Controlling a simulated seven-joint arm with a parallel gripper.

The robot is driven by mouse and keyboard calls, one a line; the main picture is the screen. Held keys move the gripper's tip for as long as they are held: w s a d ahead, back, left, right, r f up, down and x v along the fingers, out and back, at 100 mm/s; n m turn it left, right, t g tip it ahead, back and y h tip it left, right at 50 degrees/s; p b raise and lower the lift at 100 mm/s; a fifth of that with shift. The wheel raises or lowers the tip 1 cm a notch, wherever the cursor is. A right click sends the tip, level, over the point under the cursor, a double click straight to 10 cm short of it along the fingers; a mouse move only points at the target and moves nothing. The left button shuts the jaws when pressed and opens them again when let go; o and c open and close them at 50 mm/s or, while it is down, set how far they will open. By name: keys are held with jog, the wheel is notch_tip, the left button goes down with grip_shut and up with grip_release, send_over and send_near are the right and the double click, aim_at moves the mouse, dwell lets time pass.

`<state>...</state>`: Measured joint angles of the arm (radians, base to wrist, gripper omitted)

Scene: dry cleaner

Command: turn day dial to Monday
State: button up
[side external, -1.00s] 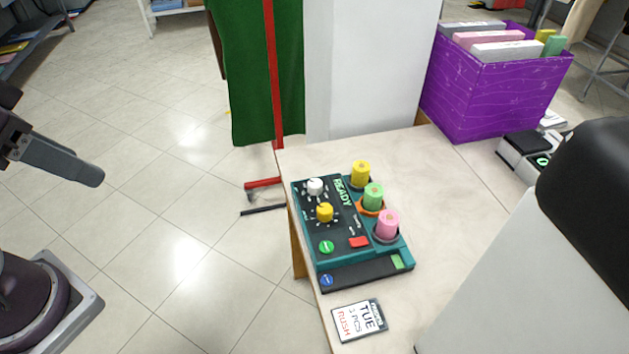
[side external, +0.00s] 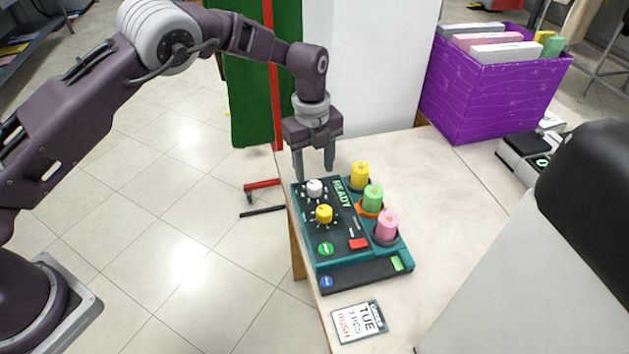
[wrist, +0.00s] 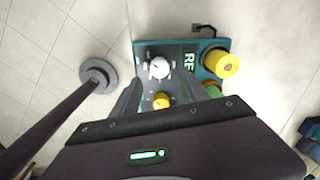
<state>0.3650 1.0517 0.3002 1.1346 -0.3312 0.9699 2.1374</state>
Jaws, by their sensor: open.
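The teal and black control panel (side external: 337,262) lies on the counter in the side external view. It carries a white dial (side external: 315,188) at its far end and a yellow dial (side external: 324,214) nearer the camera; which one is the day dial I cannot tell. In the wrist view the white dial (wrist: 158,68) and the yellow dial (wrist: 162,100) both show. My gripper (side external: 315,177) points down with its fingers apart and empty, at the panel's far end by the white dial. Contact with the dial cannot be made out. A card (side external: 359,321) reading TUE, 3 PCS and RUSH lies in front of the panel.
Yellow (side external: 360,175), green (side external: 373,198) and pink (side external: 387,225) tag rolls stand along the panel's right side. A purple file box (side external: 490,95) is at the back right. A white pillar (side external: 380,70) and a green hanging cloth (side external: 252,100) stand behind my gripper.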

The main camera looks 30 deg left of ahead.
aim_at(315, 185)
notch_tip(315, 185, down, 5)
jog(key=shift+f, duration=0.1)
jog(key=shift+c, duration=0.4)
grip_shut()
